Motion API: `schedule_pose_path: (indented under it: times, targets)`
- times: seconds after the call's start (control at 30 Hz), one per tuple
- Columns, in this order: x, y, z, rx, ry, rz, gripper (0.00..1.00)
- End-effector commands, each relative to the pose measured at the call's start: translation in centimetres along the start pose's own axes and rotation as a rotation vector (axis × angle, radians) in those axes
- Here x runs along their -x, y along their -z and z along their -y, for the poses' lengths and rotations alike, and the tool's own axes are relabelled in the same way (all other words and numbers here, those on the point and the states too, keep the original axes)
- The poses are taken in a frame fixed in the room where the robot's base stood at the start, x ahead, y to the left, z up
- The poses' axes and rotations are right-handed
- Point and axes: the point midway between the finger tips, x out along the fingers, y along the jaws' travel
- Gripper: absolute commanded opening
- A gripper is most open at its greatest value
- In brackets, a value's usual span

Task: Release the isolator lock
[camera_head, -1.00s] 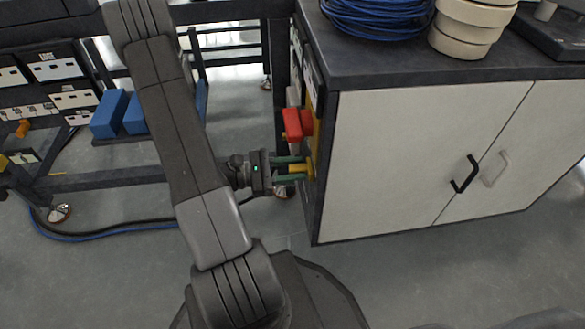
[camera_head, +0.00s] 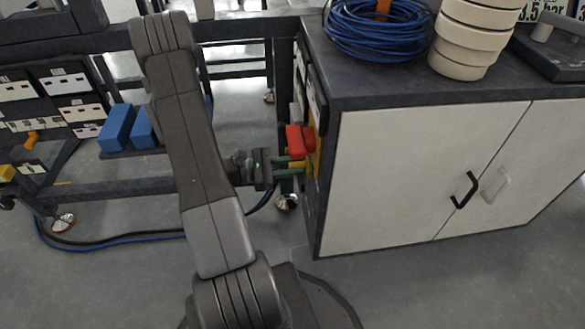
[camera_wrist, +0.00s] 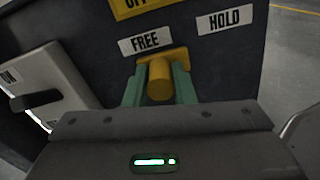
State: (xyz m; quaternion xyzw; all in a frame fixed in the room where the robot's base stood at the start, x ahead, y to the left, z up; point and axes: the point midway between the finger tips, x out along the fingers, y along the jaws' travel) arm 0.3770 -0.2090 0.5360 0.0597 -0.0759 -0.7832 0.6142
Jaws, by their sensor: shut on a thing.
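The yellow isolator lock knob (camera_wrist: 160,80) is on a dark panel, just below the FREE label (camera_wrist: 145,39), with the HOLD label (camera_wrist: 225,20) to the right. My gripper (camera_wrist: 158,86) is shut on the knob, one green finger on each side. In the head view my gripper (camera_head: 289,168) reaches the cabinet's left side from the left, and a little of the yellow knob (camera_head: 296,164) shows between its fingers. A red handle (camera_head: 295,139) sticks out just above it.
The cabinet (camera_head: 400,170) has pale doors; a blue cable coil (camera_head: 378,30) and stacked cream rings (camera_head: 470,40) lie on top. A dark rack with blue blocks (camera_head: 117,128) stands at the left. In the wrist view a white-plated switch (camera_wrist: 45,85) sits left of the knob.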

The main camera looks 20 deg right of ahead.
Motion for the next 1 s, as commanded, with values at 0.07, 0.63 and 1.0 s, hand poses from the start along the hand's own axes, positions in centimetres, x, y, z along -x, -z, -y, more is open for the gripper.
schedule_pose_path:
  times: [0.07,0.63,1.0]
  targets:
    - [0.1,0.0,-0.4,-0.009,-0.01,-0.002,0.0]
    - [1.0,-0.1,-0.3,-0.005,-0.009,-0.001,0.45]
    - [6.9,-0.2,-0.4,-0.006,-0.013,-0.002,0.45]
